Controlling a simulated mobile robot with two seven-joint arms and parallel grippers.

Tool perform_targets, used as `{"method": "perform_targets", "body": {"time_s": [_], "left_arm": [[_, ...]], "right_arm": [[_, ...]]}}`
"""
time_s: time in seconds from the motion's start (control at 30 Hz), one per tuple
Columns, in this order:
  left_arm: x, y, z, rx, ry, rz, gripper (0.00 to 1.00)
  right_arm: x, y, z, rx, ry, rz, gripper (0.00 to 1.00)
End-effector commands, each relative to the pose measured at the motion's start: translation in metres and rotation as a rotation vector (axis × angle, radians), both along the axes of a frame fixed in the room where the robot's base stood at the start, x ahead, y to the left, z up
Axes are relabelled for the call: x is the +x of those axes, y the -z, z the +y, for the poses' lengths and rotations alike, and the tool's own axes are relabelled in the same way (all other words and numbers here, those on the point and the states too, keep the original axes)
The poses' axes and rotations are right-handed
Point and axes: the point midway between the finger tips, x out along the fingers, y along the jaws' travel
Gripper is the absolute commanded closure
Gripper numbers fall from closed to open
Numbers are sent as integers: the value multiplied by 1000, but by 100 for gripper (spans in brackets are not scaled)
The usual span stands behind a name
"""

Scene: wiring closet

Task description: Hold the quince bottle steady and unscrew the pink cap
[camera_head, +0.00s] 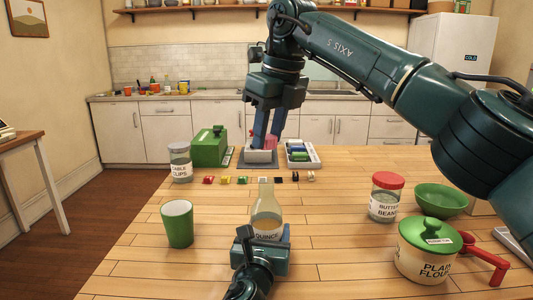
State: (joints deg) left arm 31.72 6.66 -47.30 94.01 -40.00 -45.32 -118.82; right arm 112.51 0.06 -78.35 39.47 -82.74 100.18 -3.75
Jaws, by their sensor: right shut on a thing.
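My right gripper (268,142) points down at the far side of the table, well behind the bottle. It is shut on the pink cap (272,141), which is partly hidden by the fingers, above a pale block-like thing on a dark tray (246,165).
A green cup (177,223) stands left of the bottle. A butter beans jar (385,197), green bowl (441,200) and plain flour pot (427,252) stand right. Several small coloured pieces lie in a row behind it. A green box (210,148) and white tray (302,154) flank the dark tray.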

Motion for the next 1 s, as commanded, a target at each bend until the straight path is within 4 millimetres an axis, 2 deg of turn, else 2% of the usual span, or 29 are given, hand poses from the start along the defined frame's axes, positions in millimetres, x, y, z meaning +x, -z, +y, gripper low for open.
{"method": "perform_targets", "body": {"time_s": [0.03, 0.27, 0.57, 0.77, 1.0], "left_arm": [[0, 0, 0, 0, 0, 1, 33], [0, 0, 0, 0, 0, 0, 15], [-3, 0, 1, 0, 1, 0, 14], [-30, 1, 6, 0, 2, 0, 14], [-82, 1, 14, -1, 2, 2, 14]], "right_arm": [[0, 0, 0, 0, 0, 0, 96], [0, 0, 0, 0, 0, 0, 95], [0, 0, 0, 0, 0, 0, 94], [0, 0, 0, 0, 0, 0, 94], [0, 0, 0, 0, 0, 0, 94]]}}
